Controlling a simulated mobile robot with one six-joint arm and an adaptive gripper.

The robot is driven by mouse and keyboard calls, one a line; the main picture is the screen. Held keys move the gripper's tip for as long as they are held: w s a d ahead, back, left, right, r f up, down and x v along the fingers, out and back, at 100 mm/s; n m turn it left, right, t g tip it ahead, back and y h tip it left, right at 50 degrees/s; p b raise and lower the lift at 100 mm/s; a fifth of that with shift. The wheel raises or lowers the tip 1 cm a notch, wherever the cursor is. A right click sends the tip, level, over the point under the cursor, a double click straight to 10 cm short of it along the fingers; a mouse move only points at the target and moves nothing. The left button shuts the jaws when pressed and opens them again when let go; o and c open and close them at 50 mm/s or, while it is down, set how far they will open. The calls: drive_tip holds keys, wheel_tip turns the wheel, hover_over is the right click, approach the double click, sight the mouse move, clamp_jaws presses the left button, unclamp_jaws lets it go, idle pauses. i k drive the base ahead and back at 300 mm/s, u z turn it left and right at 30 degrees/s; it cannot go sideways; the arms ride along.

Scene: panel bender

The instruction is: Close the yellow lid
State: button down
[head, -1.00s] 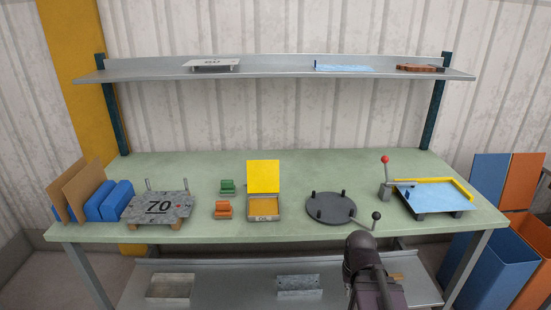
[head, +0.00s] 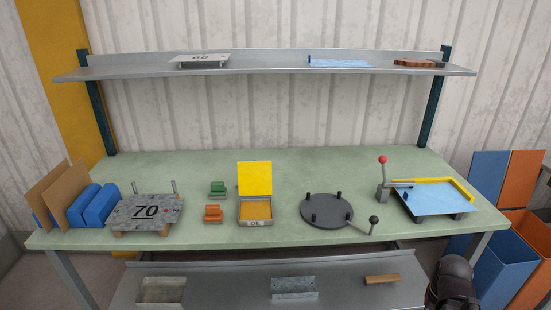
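The yellow lid (head: 255,178) stands open and upright at the back edge of a small box (head: 242,212) near the middle of the green workbench. The box's inside is orange-yellow, and its front carries a small label. My gripper is not in view. A dark part of my arm shows at the lower right, below the bench's front edge, well away from the lid.
Green (head: 217,189) and orange (head: 213,213) blocks stand left of the box. A grey round plate (head: 326,211) with pegs and a ball-ended handle is to its right. A blue plate (head: 436,200) with a red-knobbed lever stands further right. An upper shelf (head: 270,68) spans behind.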

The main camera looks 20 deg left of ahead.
sight(255, 177)
drive_tip(key=z, duration=0.6)
drive_tip(key=k, duration=0.85)
drive_tip(key=u, duration=1.65)
drive_tip(key=i, duration=0.7)
drive_tip(key=z, duration=0.15)
